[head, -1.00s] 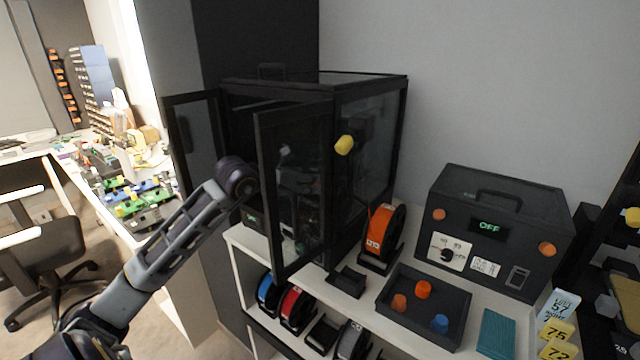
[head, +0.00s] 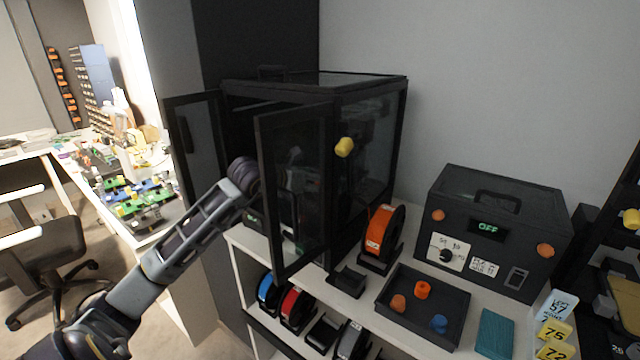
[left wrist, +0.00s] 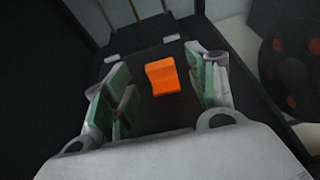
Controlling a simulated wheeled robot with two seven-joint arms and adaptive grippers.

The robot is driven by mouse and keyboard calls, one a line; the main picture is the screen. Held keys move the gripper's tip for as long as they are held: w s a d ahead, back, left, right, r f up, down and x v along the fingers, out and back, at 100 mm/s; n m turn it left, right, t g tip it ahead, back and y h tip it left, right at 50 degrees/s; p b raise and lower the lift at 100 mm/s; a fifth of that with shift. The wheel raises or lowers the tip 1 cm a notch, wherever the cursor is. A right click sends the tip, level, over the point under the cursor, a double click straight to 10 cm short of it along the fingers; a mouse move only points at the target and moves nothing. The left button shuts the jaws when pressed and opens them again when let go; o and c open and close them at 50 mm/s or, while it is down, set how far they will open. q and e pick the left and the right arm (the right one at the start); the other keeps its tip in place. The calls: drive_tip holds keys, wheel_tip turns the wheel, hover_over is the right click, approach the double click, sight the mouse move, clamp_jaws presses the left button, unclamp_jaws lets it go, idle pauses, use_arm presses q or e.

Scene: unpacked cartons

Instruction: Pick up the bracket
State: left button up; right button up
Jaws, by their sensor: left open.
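The bracket appears to be the small orange block (left wrist: 163,76) in the left wrist view, lying on a dark flat surface (left wrist: 145,118). My left gripper (left wrist: 160,88) is open, with its green-padded fingers on either side of the orange block in that picture. I see no finger touching it; the height between them is hard to tell. In the head view my left arm reaches into the dark enclosure (head: 370,130) behind its open glass door (head: 295,190), which hides the gripper and the block. My right gripper is in neither view.
The open doors frame the arm closely, with a second door (head: 195,145) at the left. An orange spool (head: 382,232), a dark tray (head: 455,318) with small caps and a black control box (head: 500,230) stand on the white shelf to the right.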

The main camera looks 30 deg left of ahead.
use_arm(q)
drive_tip(key=shift+x, duration=1.2)
drive_tip(key=c, duration=0.8)
